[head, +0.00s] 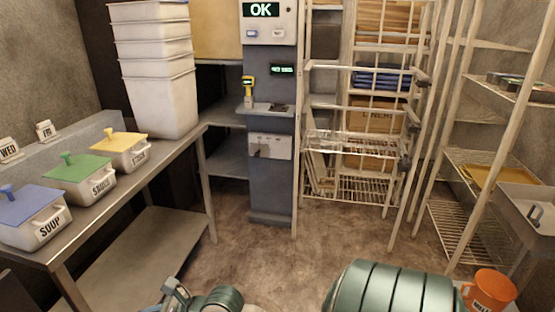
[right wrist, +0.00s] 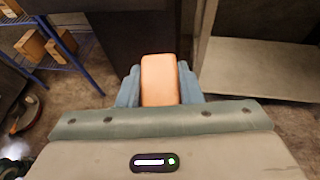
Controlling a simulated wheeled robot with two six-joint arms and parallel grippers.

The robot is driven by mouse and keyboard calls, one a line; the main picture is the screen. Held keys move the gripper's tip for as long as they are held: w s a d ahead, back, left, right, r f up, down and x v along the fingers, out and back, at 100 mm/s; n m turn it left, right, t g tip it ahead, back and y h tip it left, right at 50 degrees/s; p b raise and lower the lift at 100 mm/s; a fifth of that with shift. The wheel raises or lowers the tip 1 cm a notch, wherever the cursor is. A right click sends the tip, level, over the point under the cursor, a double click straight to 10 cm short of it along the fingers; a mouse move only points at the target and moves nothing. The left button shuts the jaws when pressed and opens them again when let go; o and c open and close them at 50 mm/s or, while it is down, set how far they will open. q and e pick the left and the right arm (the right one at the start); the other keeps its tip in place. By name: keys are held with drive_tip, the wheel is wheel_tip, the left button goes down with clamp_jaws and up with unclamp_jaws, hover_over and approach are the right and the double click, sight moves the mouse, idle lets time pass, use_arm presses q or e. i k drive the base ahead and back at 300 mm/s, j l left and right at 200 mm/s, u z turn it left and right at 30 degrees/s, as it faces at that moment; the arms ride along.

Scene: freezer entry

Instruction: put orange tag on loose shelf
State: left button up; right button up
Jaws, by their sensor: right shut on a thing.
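In the right wrist view my right gripper (right wrist: 160,88) is shut on an orange block-like piece, which I take to be the orange tag (right wrist: 159,78). It sits between the two blue-grey fingers, held above the floor. In the head view this gripper and the tag do not show. My left gripper (head: 176,290) shows only in part at the bottom edge, and its opening is unclear. Wire shelves (head: 358,144) stand at the back centre, and more shelves (head: 480,160) stand at the right. I cannot tell which one is loose.
A steel bench (head: 190,145) at left holds lidded tubs (head: 83,179) and stacked white bins (head: 158,85). A grey post (head: 268,190) with an OK screen (head: 261,10) stands centre back. An orange mug (head: 488,291) is at bottom right. The middle floor is clear.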

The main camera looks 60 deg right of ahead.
sight(376, 148)
drive_tip(key=i+l+z, duration=0.15)
drive_tip(key=l+z, duration=0.3)
drive_tip(key=i+l+z, duration=0.15)
drive_tip(key=z, duration=0.35)
drive_tip(key=i+l+z, duration=0.2)
drive_tip(key=z, duration=0.25)
drive_tip(key=i+l+z, duration=0.2)
drive_tip(key=z, duration=0.25)
drive_tip(key=i+z, duration=0.3)
drive_tip(key=i, duration=0.6)
drive_tip(key=i+j+z, duration=0.15)
drive_tip(key=i+z, duration=0.15)
drive_tip(key=i, duration=0.55)
drive_tip(key=i+j, duration=0.15)
drive_tip(key=i, duration=0.7)
